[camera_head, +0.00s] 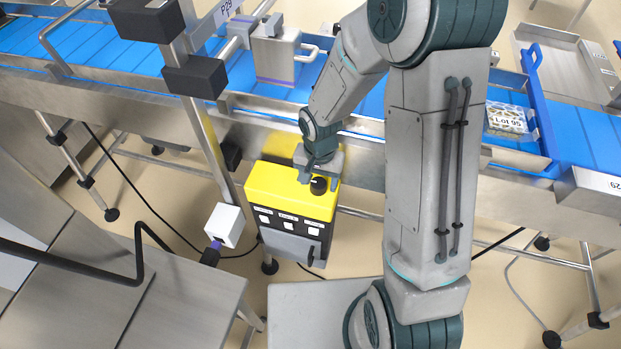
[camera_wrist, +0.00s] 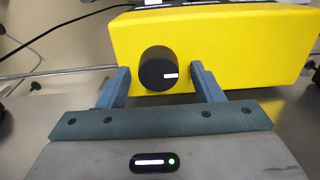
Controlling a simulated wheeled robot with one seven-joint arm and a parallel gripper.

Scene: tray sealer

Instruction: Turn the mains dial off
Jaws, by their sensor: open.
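The mains dial (camera_head: 319,185) is a round black knob with a white mark on top of the yellow control box (camera_head: 270,190). In the wrist view the dial (camera_wrist: 158,70) stands out from the yellow face (camera_wrist: 220,45), its white mark at the right of its face. My gripper (camera_head: 318,180) is at the dial. In the wrist view my gripper's two blue-grey fingers (camera_wrist: 160,80) are open, one on each side of the dial, with a visible gap on both sides. I cannot tell how deep the fingertips reach along the knob.
The blue conveyor (camera_head: 110,50) with its steel frame runs behind the box. A steel post (camera_head: 205,130) stands left of the box, and a white socket box (camera_head: 225,224) with a cable is at lower left. A steel-topped bench (camera_head: 185,300) is at lower left.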

